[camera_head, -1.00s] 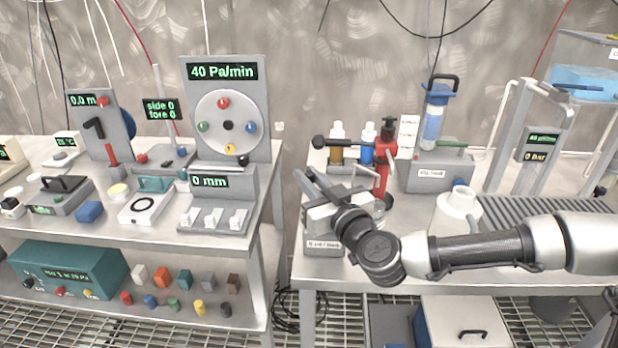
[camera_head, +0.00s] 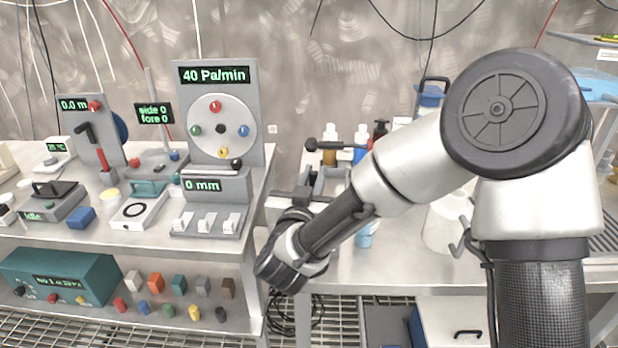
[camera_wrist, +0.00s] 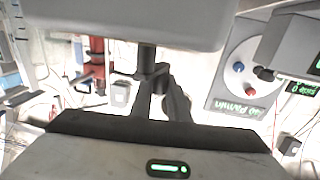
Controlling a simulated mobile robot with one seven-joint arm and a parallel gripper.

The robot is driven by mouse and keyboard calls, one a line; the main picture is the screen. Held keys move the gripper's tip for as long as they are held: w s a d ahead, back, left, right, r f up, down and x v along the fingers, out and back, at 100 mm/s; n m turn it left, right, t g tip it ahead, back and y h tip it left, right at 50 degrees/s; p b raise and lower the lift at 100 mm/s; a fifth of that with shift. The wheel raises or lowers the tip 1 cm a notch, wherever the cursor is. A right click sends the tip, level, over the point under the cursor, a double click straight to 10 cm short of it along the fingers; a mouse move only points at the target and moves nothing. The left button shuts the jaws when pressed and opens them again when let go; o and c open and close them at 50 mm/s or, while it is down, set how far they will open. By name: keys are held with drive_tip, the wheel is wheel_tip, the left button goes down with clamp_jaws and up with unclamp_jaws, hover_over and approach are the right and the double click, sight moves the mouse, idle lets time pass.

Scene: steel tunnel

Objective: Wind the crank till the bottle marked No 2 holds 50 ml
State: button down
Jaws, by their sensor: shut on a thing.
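In the wrist view my gripper (camera_wrist: 160,90) is shut on a dark upright piece (camera_wrist: 147,58), which looks like the crank handle. It joins a pale grey block (camera_wrist: 130,18) close to the camera. In the head view my gripper (camera_head: 314,180) is beside the front left corner of the right bench, and my wrist hides most of the crank's box (camera_head: 274,204). A bottle with pale blue content (camera_head: 363,238) shows partly below my forearm. I cannot read a No 2 mark or its level.
A red pump stand (camera_wrist: 97,65) stands behind my gripper. An amber bottle (camera_head: 330,145) and a blue one (camera_head: 361,146) stand at the back. Left of the gap is a bench with a dial panel (camera_head: 220,90). A white jug (camera_head: 440,228) is partly behind my arm.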

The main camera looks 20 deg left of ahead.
drive_tip(key=shift+w+d+f+m+g+h+p, duration=0.2)
drive_tip(key=shift+d+m+g+h, duration=0.45)
drive_tip(key=shift+m+h, duration=1.2)
drive_tip(key=shift+s+d+r+m+g+h+p, duration=0.1)
drive_tip(key=shift+d+m+g+h+p, duration=0.6)
drive_tip(key=shift+h, duration=1.85)
drive_tip(key=shift+w+d+f+m+g+h+b, duration=0.15)
drive_tip(key=shift+d+m+g+h, duration=0.4)
drive_tip(key=shift+m+h, duration=1.55)
drive_tip(key=shift+a+g, duration=0.15)
drive_tip(key=shift+g, duration=0.15)
drive_tip(key=c, duration=1.7)
unclamp_jaws()
drive_tip(key=shift+r+n, duration=0.1)
drive_tip(key=shift+n, duration=0.15)
